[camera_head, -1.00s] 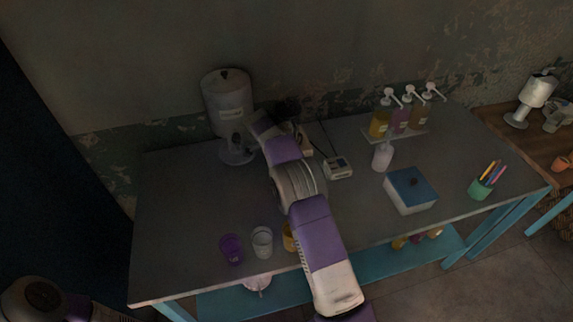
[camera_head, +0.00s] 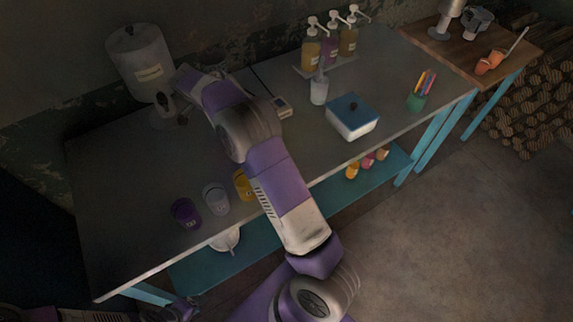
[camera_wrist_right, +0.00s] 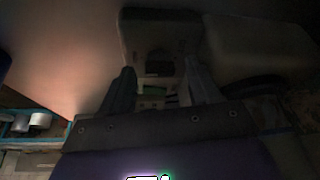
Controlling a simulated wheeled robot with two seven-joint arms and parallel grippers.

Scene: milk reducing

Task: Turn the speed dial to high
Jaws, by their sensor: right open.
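A dark boxy thing (camera_wrist_right: 160,30) is ahead of the fingertips, with a small pale and green patch between the fingers.
A large white canister (camera_head: 140,62) stands at the back left. Purple (camera_head: 185,213), clear (camera_head: 216,199) and yellow (camera_head: 243,185) cups line the front edge.

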